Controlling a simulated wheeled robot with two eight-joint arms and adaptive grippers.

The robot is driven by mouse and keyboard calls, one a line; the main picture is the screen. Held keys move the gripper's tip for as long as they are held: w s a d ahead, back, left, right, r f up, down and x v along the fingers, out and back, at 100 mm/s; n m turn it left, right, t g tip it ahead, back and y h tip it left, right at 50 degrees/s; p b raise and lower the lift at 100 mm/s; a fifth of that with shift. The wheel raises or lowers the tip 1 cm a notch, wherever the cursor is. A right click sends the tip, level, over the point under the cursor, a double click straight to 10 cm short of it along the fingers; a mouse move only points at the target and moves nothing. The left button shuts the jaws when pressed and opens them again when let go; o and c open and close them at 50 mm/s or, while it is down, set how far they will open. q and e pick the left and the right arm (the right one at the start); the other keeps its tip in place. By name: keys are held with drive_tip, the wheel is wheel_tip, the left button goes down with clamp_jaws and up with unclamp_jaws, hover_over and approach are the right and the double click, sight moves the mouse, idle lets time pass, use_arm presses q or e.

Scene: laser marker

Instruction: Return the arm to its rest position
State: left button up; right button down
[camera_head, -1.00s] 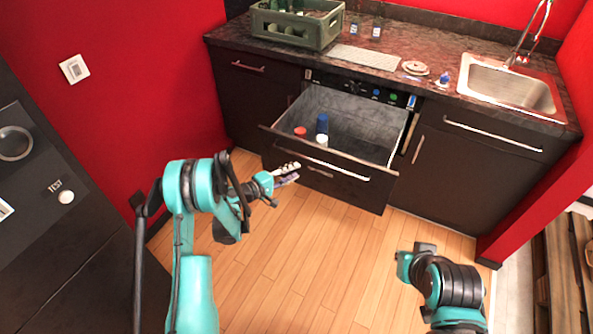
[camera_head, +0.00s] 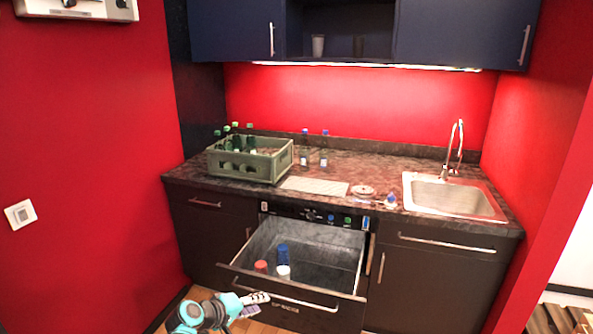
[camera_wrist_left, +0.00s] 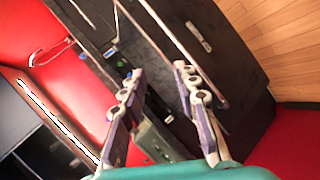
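My left gripper (camera_head: 257,303) shows at the bottom of the head view, in front of the open drawer's front panel. In the left wrist view its two fingers (camera_wrist_left: 157,76) are spread apart with nothing between them. Only the teal wrist part of my left arm (camera_head: 205,313) shows; the rest is below the frame. My right arm and gripper are not in view. The dark drawer (camera_head: 325,262) stands pulled out under the counter. A red-capped item (camera_head: 261,267), a blue one (camera_head: 282,254) and a white-capped one (camera_head: 284,271) stand at its left.
A green crate with bottles (camera_head: 244,172) sits on the counter (camera_head: 350,165), left of two small bottles (camera_head: 304,156) and a sink (camera_head: 450,196). Dark wall cabinets (camera_head: 455,33) hang above. A red wall (camera_head: 90,160) is at the left.

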use_arm(q)
drive_tip(key=s+a+r+m+y, duration=0.1)
drive_tip(key=s+a+m+y, duration=0.1)
drive_tip(key=s, duration=0.7)
drive_tip(key=s+a+r+m+g+y, duration=0.1)
drive_tip(key=s+a+r+m+y, duration=0.1)
drive_tip(key=s, duration=0.8)
drive_tip(key=s+a+r+m+y, duration=0.1)
drive_tip(key=s+a+m+y, duration=0.1)
drive_tip(key=s, duration=0.7)
drive_tip(key=shift+s+r+g+y, duration=0.2)
drive_tip(key=shift+g+y, duration=0.2)
drive_tip(key=shift+y, duration=0.1)
